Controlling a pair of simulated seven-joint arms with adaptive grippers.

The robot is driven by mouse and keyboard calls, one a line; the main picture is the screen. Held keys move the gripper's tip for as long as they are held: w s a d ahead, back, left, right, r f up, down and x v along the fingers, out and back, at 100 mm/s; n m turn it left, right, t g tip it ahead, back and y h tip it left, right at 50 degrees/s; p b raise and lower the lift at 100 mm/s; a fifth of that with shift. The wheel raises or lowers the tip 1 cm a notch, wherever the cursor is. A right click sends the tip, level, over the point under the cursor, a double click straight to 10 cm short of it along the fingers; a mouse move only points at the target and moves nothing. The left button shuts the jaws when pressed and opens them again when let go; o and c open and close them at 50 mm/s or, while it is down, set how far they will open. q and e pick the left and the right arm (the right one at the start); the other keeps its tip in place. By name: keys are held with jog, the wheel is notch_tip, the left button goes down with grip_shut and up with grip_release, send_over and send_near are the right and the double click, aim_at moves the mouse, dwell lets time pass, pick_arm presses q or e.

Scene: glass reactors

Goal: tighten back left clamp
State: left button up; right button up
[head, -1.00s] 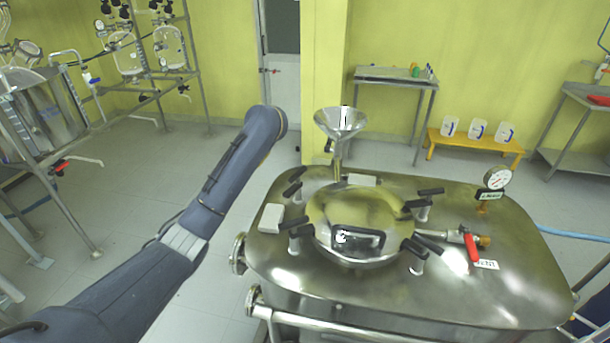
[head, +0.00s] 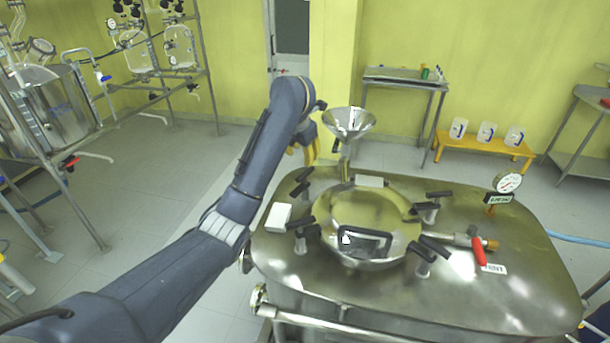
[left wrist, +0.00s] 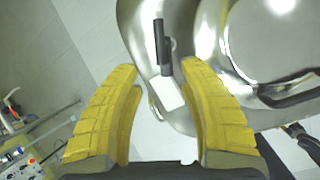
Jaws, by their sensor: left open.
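The back left clamp (head: 302,183), with a black bar handle, stands at the back left of the round steel lid (head: 340,210) on the vessel. My left gripper (head: 308,145) hangs beyond and above it, partly hidden behind my wrist, with yellow fingers pointing down. In the left wrist view the left gripper (left wrist: 160,80) is open, with nothing between its fingers. A black clamp handle (left wrist: 162,45) shows just ahead of the fingertips, apart from them; I cannot tell for sure which clamp it is. My right gripper is not in view.
A steel funnel (head: 349,122) rises close right of the left gripper. White blocks (head: 278,217) and other black-handled clamps (head: 302,232) surround the lid. A gauge (head: 507,182) and red-handled valve (head: 479,250) are at the right.

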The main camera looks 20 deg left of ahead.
aim_at(304, 173)
pick_arm(q)
jog(key=x, duration=1.3)
jog(key=shift+d, duration=0.1)
grip_shut()
dwell(0.4)
